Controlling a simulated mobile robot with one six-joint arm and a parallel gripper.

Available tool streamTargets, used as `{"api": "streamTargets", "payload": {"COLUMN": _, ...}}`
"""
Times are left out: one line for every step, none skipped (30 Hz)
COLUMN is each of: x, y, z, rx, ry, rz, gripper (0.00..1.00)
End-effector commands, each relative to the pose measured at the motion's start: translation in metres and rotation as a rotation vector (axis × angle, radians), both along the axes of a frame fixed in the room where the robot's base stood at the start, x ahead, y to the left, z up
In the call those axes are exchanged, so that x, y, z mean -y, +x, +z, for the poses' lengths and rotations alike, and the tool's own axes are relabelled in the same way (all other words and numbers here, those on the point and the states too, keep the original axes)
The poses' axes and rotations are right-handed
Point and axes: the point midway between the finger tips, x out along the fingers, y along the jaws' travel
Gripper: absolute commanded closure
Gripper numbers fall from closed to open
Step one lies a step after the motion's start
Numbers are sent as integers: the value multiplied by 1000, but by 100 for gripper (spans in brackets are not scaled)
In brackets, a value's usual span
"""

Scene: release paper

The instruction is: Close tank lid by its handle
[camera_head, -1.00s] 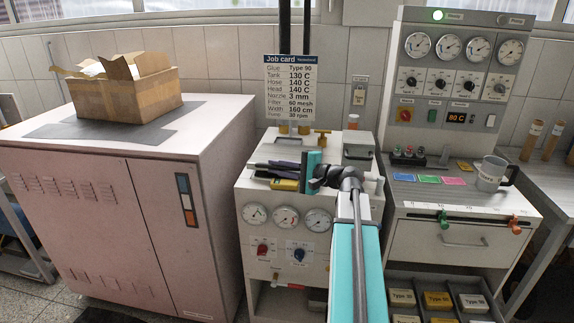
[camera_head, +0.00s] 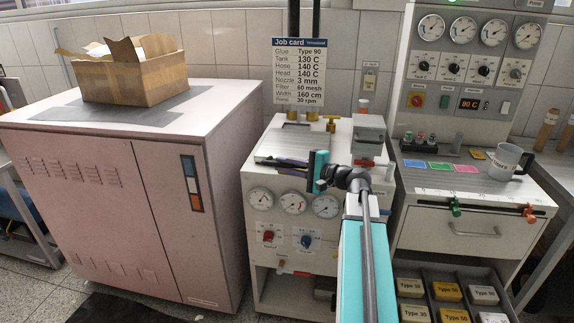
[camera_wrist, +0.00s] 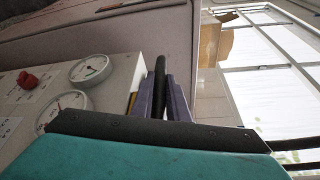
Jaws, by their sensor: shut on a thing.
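The tank is the white unit (camera_head: 258,228) with gauges on its front, in the middle of the head view. A grey metal plate that looks like the tank lid (camera_head: 275,149) lies near level on its top; whether it sits fully down I cannot tell. My gripper (camera_head: 283,163), with purple fingers, reaches in from the right over the front of the plate. In the wrist view my gripper (camera_wrist: 164,96) has its fingers shut on a black bar, the lid handle (camera_wrist: 160,72). In the head view the handle is mostly hidden by the fingers.
A pink cabinet (camera_head: 75,190) with an open cardboard box (camera_head: 135,80) stands at left. A job card (camera_head: 299,75) hangs behind the tank. A grey block (camera_head: 369,135) stands at the tank's right rear. The control bench with a mug (camera_head: 505,162) is at right.

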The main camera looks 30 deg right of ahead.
Motion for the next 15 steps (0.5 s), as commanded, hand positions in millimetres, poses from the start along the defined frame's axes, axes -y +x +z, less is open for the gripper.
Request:
{"api": "streamTargets", "payload": {"x": 1, "y": -1, "z": -9, "rx": -15, "ry": -2, "rz": -1, "gripper": 100}}
{"api": "streamTargets", "payload": {"x": 0, "y": -2, "z": -9, "rx": -16, "ry": -2, "rz": -1, "gripper": 100}}
{"api": "streamTargets", "payload": {"x": 0, "y": -2, "z": -9, "rx": -15, "ry": -1, "rz": 0, "gripper": 100}}
{"api": "streamTargets", "payload": {"x": 0, "y": -2, "z": -9, "rx": -16, "ry": -2, "rz": 1, "gripper": 81}}
{"api": "streamTargets", "payload": {"x": 0, "y": -2, "z": -9, "rx": -16, "ry": -2, "rz": 2, "gripper": 76}}
{"api": "streamTargets", "payload": {"x": 0, "y": -2, "z": -9, "rx": -16, "ry": -2, "rz": 2, "gripper": 69}}
{"api": "streamTargets", "payload": {"x": -1, "y": -2, "z": -9, "rx": -15, "ry": -2, "rz": 3, "gripper": 67}}
{"api": "streamTargets", "payload": {"x": -1, "y": -1, "z": -8, "rx": -15, "ry": -2, "rz": 2, "gripper": 67}}
{"api": "streamTargets", "payload": {"x": -1, "y": -1, "z": -8, "rx": -13, "ry": -2, "rz": 3, "gripper": 67}}
{"api": "streamTargets", "payload": {"x": -1, "y": -1, "z": -7, "rx": -13, "ry": -2, "rz": 3, "gripper": 67}}
{"api": "streamTargets", "payload": {"x": -1, "y": -1, "z": -7, "rx": -12, "ry": -2, "rz": 3, "gripper": 67}}
{"api": "streamTargets", "payload": {"x": -1, "y": -1, "z": -7, "rx": -12, "ry": -2, "rz": 4, "gripper": 67}}
{"api": "streamTargets", "payload": {"x": -2, "y": -1, "z": -6, "rx": -12, "ry": -2, "rz": 4, "gripper": 67}}
{"api": "streamTargets", "payload": {"x": -2, "y": -1, "z": -6, "rx": -11, "ry": -2, "rz": 4, "gripper": 67}}
{"api": "streamTargets", "payload": {"x": -2, "y": -1, "z": -6, "rx": -10, "ry": -2, "rz": 5, "gripper": 67}}
